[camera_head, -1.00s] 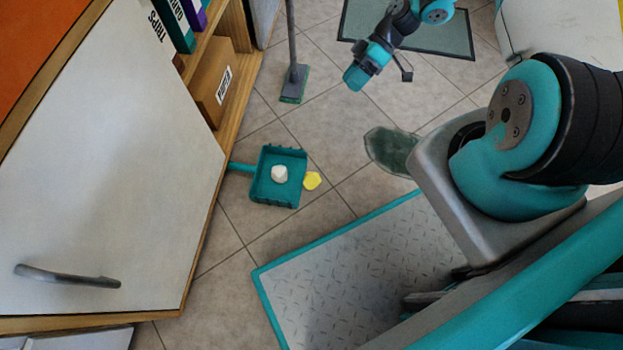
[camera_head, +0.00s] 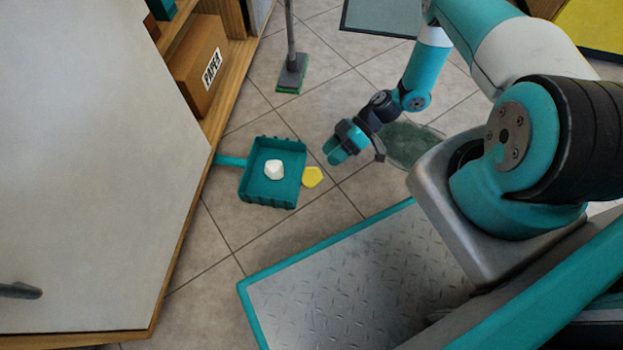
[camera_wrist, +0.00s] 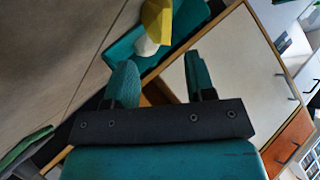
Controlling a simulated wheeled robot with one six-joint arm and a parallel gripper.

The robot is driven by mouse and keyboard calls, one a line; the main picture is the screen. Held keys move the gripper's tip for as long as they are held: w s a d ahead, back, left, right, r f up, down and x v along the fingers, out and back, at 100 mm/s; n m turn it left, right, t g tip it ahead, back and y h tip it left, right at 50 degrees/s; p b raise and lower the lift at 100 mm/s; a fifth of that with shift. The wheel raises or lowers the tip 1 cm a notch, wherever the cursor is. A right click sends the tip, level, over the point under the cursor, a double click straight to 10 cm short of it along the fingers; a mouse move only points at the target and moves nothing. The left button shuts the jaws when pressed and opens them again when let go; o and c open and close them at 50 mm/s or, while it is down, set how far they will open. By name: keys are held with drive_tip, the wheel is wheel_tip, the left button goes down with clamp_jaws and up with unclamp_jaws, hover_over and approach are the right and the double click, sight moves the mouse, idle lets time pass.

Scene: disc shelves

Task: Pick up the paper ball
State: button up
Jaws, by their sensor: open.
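A white paper ball (camera_head: 274,169) lies in a teal dustpan (camera_head: 256,192) on the tiled floor. In the wrist view the paper ball (camera_wrist: 147,46) shows partly behind a yellow piece, with the dustpan (camera_wrist: 122,48) around it. My gripper (camera_head: 334,157) is to the right of the dustpan and above the floor. Its two teal fingers (camera_wrist: 160,82) are apart with nothing held between them.
A white cabinet (camera_head: 90,170) and a wooden shelf with a cardboard PAPER box (camera_head: 200,68) stand at the left. A broom (camera_head: 291,70) stands behind the dustpan. A dark green patch (camera_head: 412,146) lies on the floor at right.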

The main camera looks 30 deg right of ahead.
sight(316, 168)
drive_tip(key=b+x, duration=0.4)
drive_tip(key=x, duration=0.1)
drive_tip(key=shift+a+f, duration=0.15)
drive_tip(key=shift+f, duration=0.15)
drive_tip(key=shift+a, duration=0.4)
drive_tip(key=c, duration=0.7)
drive_tip(key=shift+c, duration=0.4)
drive_tip(key=shift+r, duration=0.15)
wheel_tip(316, 168, up, 20)
drive_tip(key=p, duration=1.2)
